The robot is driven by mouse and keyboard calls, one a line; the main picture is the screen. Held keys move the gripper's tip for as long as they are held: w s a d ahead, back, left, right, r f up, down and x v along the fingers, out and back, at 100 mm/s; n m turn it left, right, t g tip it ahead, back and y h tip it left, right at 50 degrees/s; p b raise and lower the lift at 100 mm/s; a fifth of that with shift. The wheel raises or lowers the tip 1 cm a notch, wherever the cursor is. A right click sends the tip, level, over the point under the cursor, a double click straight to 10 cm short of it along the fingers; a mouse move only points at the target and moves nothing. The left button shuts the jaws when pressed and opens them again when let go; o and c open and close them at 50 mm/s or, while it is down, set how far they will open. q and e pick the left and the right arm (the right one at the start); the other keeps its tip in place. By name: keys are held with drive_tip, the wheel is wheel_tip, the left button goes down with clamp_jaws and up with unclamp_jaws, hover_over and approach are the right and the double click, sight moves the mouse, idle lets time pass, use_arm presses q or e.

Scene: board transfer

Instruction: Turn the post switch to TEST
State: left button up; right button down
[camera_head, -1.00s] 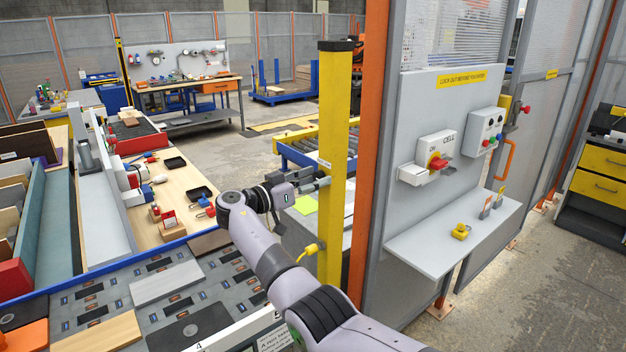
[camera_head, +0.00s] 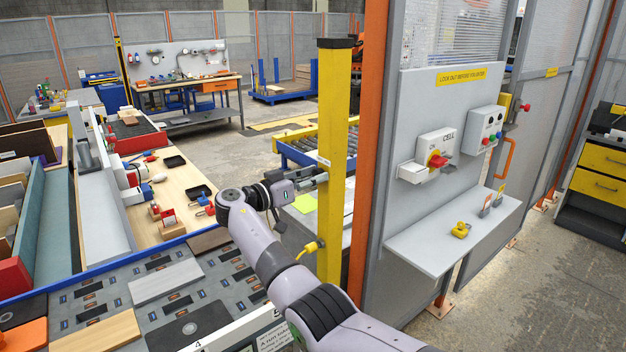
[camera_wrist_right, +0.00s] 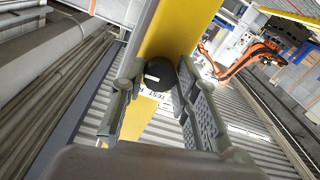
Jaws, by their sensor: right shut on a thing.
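The yellow post (camera_head: 333,120) with a black cap stands upright in front of me in the head view. My right gripper (camera_head: 321,179) reaches its left side. In the right wrist view the black round switch knob (camera_wrist_right: 159,86) sits on the yellow post (camera_wrist_right: 182,30), between the two fingers of my right gripper (camera_wrist_right: 157,78), which is shut on it. A short pale mark shows on the knob. A white label (camera_wrist_right: 158,98) beside the knob carries black letters that seem to read TEST; the knob and fingers hide part of it. My left gripper is out of view.
A grey panel (camera_head: 415,110) with a red-and-yellow CELL switch (camera_head: 437,160) stands right of the post, above a grey shelf (camera_head: 425,248). A wooden bench (camera_head: 168,205) with small items lies to the left.

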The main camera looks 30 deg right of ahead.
drive_tip(key=shift+r+n+p, duration=0.15)
drive_tip(key=shift+n+p, duration=0.3)
drive_tip(key=shift+n, duration=8.05)
drive_tip(key=c, duration=1.2)
unclamp_jaws()
drive_tip(key=shift+c, duration=0.2)
drive_tip(key=shift+a, duration=0.1)
